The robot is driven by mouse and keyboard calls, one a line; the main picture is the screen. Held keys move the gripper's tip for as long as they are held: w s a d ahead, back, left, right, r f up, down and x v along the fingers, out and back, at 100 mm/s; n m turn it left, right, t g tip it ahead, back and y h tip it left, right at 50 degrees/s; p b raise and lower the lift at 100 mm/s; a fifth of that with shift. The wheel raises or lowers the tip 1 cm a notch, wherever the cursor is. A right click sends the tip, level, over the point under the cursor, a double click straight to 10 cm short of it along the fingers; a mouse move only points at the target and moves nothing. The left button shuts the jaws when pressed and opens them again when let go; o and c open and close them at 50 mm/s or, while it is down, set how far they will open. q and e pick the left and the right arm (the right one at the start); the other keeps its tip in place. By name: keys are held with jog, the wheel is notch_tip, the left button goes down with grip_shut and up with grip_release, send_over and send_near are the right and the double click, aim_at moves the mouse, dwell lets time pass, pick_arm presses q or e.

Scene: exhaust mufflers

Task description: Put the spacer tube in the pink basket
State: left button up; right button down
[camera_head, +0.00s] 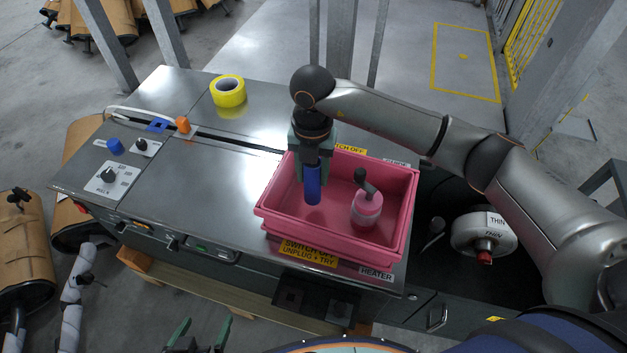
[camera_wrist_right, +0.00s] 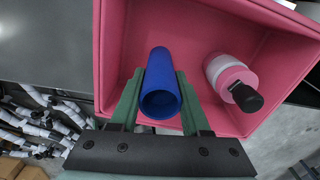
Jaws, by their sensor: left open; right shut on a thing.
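The spacer tube is a blue hollow cylinder (camera_head: 313,186). My right gripper (camera_head: 312,170) is shut on it and holds it upright inside the pink basket's opening, towards the left side. In the right wrist view the blue tube (camera_wrist_right: 160,85) sits between the green fingers, open end towards the camera. Whether its lower end touches the basket floor I cannot tell. The pink basket (camera_head: 400,215) stands on the right part of the metal bench. My left gripper (camera_head: 198,335) is open and empty at the bottom edge of the head view, in front of the bench.
A pink and white bottle with a dark bent top (camera_head: 367,205) stands in the basket, right of the tube. A yellow tape roll (camera_head: 229,91), an orange block (camera_head: 183,124) and a blue knob (camera_head: 115,146) are on the bench. The bench middle is clear.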

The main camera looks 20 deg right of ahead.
aim_at(314, 182)
jog(key=shift+w+d+f, duration=0.1)
jog(key=shift+d+f, duration=0.05)
jog(key=shift+f, duration=1.55)
jog(key=shift+f, duration=0.2)
jog(key=shift+c, duration=1.8)
grip_release()
jog(key=shift+r, duration=0.15)
notch_tip(314, 182, up, 12)
jog(key=shift+r, duration=0.1)
